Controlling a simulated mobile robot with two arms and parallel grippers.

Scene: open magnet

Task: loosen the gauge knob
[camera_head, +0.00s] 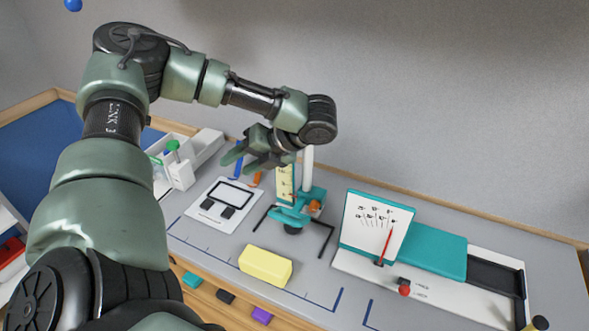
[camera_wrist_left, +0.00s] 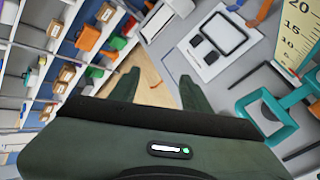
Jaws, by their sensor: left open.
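A teal gauge stand (camera_head: 290,215) with a yellow ruler scale (camera_head: 284,184) and a white post stands mid-bench in the head view. A small orange knob (camera_head: 315,206) sits at its right side and a dark round part (camera_head: 293,229) at its front. In the left wrist view the ruler scale (camera_wrist_left: 300,30) and teal bracket (camera_wrist_left: 270,118) are at the right edge; I cannot make out the orange knob there. My left gripper (camera_head: 240,160) is open and empty, above and left of the stand. Its fingers (camera_wrist_left: 158,80) are apart. My right gripper is not in view.
A yellow block (camera_head: 265,265) lies in front of the stand. A white board with a black frame (camera_head: 228,203) is to its left. A dial meter (camera_head: 376,228) with a red needle and a red knob (camera_head: 404,288) stands right. Shelves with boxes (camera_wrist_left: 66,72) show in the wrist view.

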